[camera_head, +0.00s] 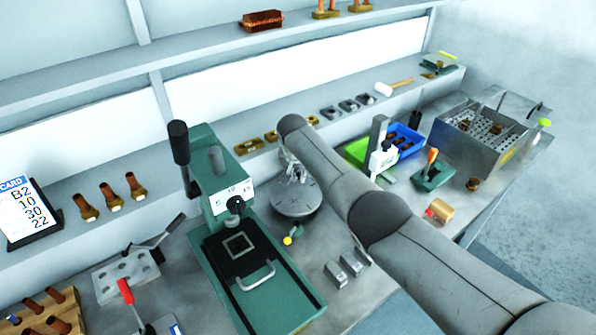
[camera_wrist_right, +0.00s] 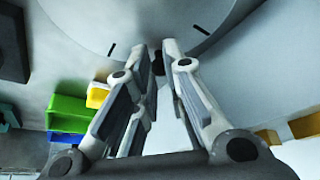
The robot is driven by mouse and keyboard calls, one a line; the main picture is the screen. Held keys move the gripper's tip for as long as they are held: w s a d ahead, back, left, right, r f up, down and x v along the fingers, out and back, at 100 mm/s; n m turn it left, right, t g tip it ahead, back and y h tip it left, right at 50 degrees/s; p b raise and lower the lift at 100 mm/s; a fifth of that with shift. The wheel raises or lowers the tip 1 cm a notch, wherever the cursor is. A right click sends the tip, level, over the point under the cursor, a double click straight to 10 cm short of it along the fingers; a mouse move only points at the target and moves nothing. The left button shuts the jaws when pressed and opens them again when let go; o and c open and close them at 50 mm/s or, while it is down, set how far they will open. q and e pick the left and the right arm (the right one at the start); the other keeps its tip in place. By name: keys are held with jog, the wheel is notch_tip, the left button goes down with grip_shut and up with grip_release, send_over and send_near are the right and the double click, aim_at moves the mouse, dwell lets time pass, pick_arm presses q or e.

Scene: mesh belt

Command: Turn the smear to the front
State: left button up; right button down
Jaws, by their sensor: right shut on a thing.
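A round grey turntable (camera_head: 297,203) stands on the bench, right of the green press. Its pale disc (camera_wrist_right: 150,22) fills the top of the wrist view, with short dark marks near its edge. My right gripper (camera_head: 292,178) reaches down over the disc, partly hidden by my own arm. In the wrist view the right gripper (camera_wrist_right: 160,60) has its fingertips close together on a small dark piece (camera_wrist_right: 158,66) at the disc. Most of that piece is hidden between the fingers. I cannot make out a smear. My left gripper is not in view.
A green press (camera_head: 265,295) stands close left of the turntable. A yellow-tipped lever (camera_head: 288,241) sticks out in front of it. Metal blocks (camera_head: 347,268) lie front right. A green bin (camera_head: 358,152) and blue bin (camera_head: 407,137) stand behind my arm.

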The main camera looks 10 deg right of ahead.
aim_at(297, 192)
jog(key=shift+w+d+r, duration=0.1)
jog(key=shift+d+r, duration=0.05)
jog(key=c, duration=1.6)
grip_release()
jog(key=shift+o, duration=0.8)
jog(key=shift+s+r, duration=0.2)
jog(key=shift+r, duration=0.3)
jog(key=v, duration=1)
jog(key=shift+s+r, duration=0.15)
jog(key=shift+r, duration=0.1)
jog(key=shift+f, duration=0.1)
